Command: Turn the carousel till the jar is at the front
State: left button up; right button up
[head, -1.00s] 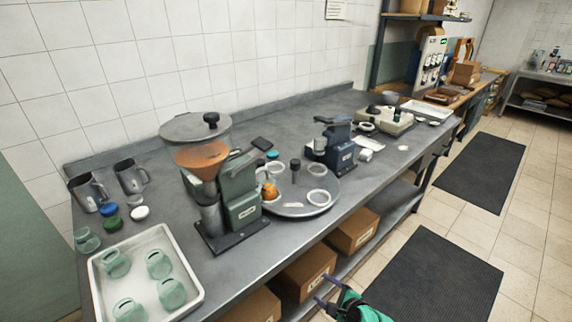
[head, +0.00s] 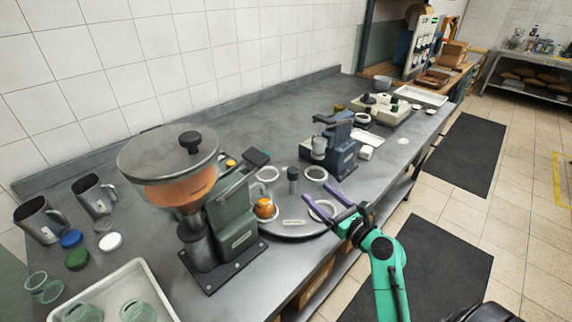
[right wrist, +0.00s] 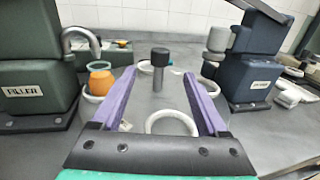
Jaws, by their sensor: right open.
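The carousel (head: 287,207) is a round grey plate with white ring seats and a dark upright post (head: 293,180) at its middle. The jar (head: 264,208), with orange contents, sits in a ring on the carousel's left side, beside the green filler (head: 235,215). The jar also shows left of my fingers in the right wrist view (right wrist: 100,80). My right gripper (head: 321,200) is open and empty near the carousel's front right edge. In the right wrist view its purple fingers (right wrist: 160,74) point toward the post, with an empty ring (right wrist: 172,122) between them. My left gripper is out of view.
The blue machine (head: 338,146) stands at the carousel's right. The filler's wide hopper (head: 168,158) is at the left. Mugs, lids and a white tray (head: 150,290) of glass jars lie further left. The aisle floor in front is clear.

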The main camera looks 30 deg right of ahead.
aim_at(297, 174)
jog(key=w, duration=0.2)
jog(key=w+r+p, duration=0.1)
jog(key=shift+w+a, duration=0.15)
jog(key=shift+a, duration=0.1)
jog(key=w, duration=0.2)
jog(key=shift+w+a+f, duration=0.1)
jog(key=shift+w, duration=0.25)
jog(key=w, duration=0.4)
jog(key=w+p, duration=0.1)
jog(key=w, duration=0.1)
jog(key=shift+a+f, duration=0.35)
jog(key=shift+a, duration=0.05)
jog(key=shift+w, duration=0.25)
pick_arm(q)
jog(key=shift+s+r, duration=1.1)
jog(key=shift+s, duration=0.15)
pick_arm(e)
grip_shut()
